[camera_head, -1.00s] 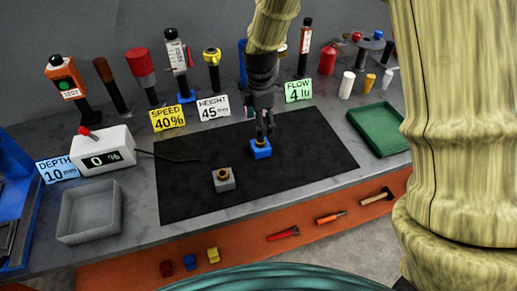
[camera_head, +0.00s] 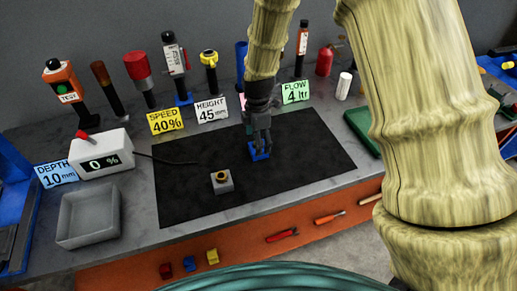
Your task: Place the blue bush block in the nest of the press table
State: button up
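The blue bush block (camera_head: 255,156) sits on the black mat (camera_head: 300,170), toward its middle. My gripper (camera_head: 260,149) points down at the block, and its fingers cover most of it. Only blue parts low down and at the left edge show. I cannot tell whether the fingers are closed on the block or just around it. A grey block with a brass bush (camera_head: 222,181) stands on the mat to the left and nearer. Blue equipment (camera_head: 14,215) is cut off at the left edge; I cannot tell whether it is the press table, and no nest is clearly visible.
A grey open tray (camera_head: 88,216) and a white box reading 0 % (camera_head: 100,154) stand left of the mat. Signs and upright tools line the back. A green tray (camera_head: 362,128) is partly behind my arm. Small blocks and hand tools lie on the orange strip in front.

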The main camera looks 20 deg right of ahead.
jog(key=shift+w+d+f+p, duration=0.1)
jog(key=shift+f+p, duration=0.8)
jog(key=shift+f, duration=1.3)
jog(key=shift+c, duration=0.4)
grip_shut()
